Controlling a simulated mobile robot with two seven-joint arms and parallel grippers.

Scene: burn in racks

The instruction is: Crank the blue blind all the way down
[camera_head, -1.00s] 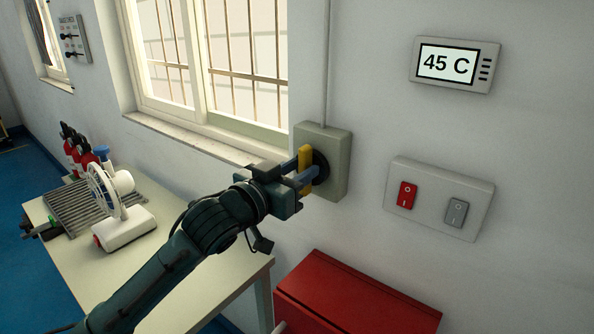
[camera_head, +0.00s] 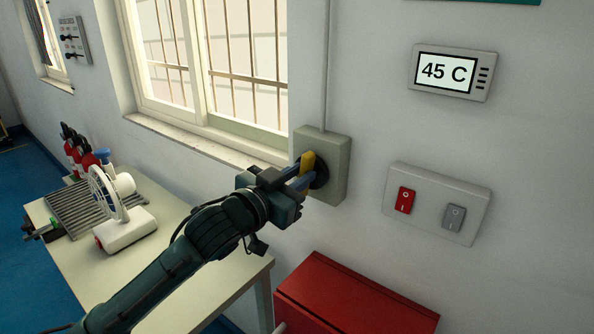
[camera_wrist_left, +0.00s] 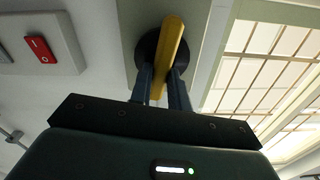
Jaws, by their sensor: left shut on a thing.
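A grey-green crank box (camera_head: 338,160) is fixed to the wall right of the window, with a black round hub (camera_head: 321,172) and a yellow handle (camera_head: 307,162). My left gripper (camera_head: 303,178) is at the hub, shut on the yellow handle. In the left wrist view the handle (camera_wrist_left: 172,50) stands tilted between the two fingers (camera_wrist_left: 160,85), in front of the hub (camera_wrist_left: 150,46). The blue blind is not clearly visible in these views; the window (camera_head: 240,85) shows bare panes and bars. My right gripper is out of view.
A switch plate (camera_head: 437,200) with a red and a grey switch and a display reading 45 C (camera_head: 452,72) are on the wall to the right. A red cabinet (camera_head: 355,295) stands below. A table (camera_head: 180,255) with a white fan (camera_head: 120,215) is at the left.

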